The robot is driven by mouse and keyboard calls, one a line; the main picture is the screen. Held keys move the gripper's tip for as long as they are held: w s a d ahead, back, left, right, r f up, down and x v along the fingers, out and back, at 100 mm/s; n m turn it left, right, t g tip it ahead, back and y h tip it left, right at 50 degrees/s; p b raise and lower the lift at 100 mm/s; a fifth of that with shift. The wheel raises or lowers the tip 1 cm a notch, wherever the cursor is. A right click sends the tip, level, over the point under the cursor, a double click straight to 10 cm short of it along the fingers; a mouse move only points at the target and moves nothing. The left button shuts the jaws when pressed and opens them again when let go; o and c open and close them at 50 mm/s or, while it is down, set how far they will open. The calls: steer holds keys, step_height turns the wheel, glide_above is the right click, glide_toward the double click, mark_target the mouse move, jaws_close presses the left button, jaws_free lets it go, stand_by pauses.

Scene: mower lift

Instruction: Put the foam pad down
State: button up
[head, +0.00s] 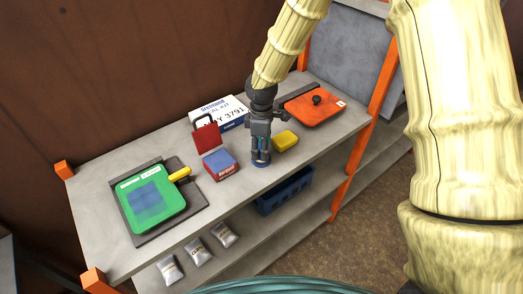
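My gripper (261,154) points straight down over the middle of the grey upper shelf (225,200). Its fingers look close together, with a small round blue thing (261,163) at their tips. I cannot tell whether the fingers grip it or whether it rests on the shelf. A yellow block (286,141), which looks like the foam pad, is just right of the fingers. It seems to lie flat on the shelf, partly behind the gripper. I cannot tell whether it touches the fingers.
Left of my gripper stand a red-and-blue box (220,165) and a red padlock-shaped piece (206,138). A white labelled box (222,113) is behind. A green panel (152,198) lies left, an orange panel (314,107) right. Below are a blue bin (285,194) and silver packets (197,252).

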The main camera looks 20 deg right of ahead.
step_height(320, 180, up, 10)
steer(key=b, duration=0.2)
steer(key=shift+r, duration=0.15)
stand_by(0.4)
